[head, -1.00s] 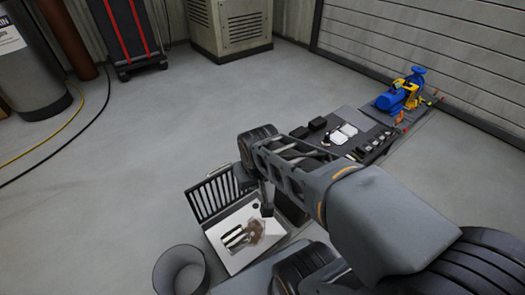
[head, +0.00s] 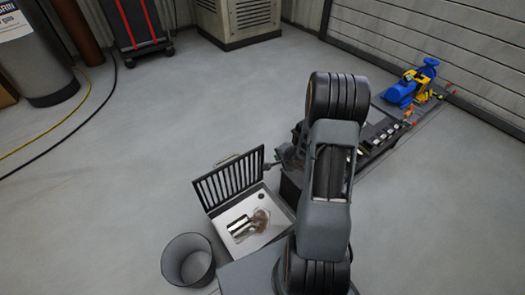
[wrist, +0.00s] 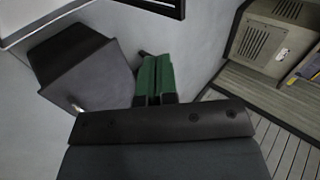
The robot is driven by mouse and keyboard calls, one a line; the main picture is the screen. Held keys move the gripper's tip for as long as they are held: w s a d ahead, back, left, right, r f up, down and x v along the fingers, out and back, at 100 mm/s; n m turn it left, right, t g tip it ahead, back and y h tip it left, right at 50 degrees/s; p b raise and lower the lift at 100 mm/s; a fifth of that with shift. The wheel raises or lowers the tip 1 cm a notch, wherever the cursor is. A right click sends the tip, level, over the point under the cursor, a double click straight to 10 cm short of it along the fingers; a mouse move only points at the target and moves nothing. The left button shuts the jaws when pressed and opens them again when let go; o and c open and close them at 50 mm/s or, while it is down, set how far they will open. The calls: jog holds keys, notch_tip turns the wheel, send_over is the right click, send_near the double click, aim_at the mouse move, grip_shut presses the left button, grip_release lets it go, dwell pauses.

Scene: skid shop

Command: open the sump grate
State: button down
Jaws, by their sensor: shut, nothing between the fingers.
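The sump grate (head: 228,180), a dark slatted panel, stands raised and tilted up along the back edge of the sump box (head: 277,222) in the head view. The box is open on top, and a shiny metal piece (head: 240,228) and a brown patch (head: 261,216) show on its pale inside. My gripper (head: 270,166) is just right of the grate's right end; I cannot tell whether it touches. In the wrist view its green fingers (wrist: 156,80) are together with nothing between them. My arm hides the area right of the box.
A grey bin (head: 188,261) stands left of the box. A dark skid with a blue and yellow pump (head: 410,87) lies to the right, partly behind my arm. A cabinet (head: 238,20) and a black hand truck (head: 140,25) stand at the back.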

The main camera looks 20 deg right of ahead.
jog(key=b, duration=0.7)
send_near(259, 149)
jog(key=shift+s+f+x, duration=0.15)
jog(key=shift+x, duration=1.6)
jog(key=shift+s+f+x, duration=0.15)
jog(key=shift+x, duration=1.65)
jog(key=shift+w+r+p, duration=0.2)
jog(key=shift+p, duration=0.25)
jog(key=w+a+p, duration=0.1)
jog(key=w+p, duration=0.6)
jog(key=shift+a, duration=0.2)
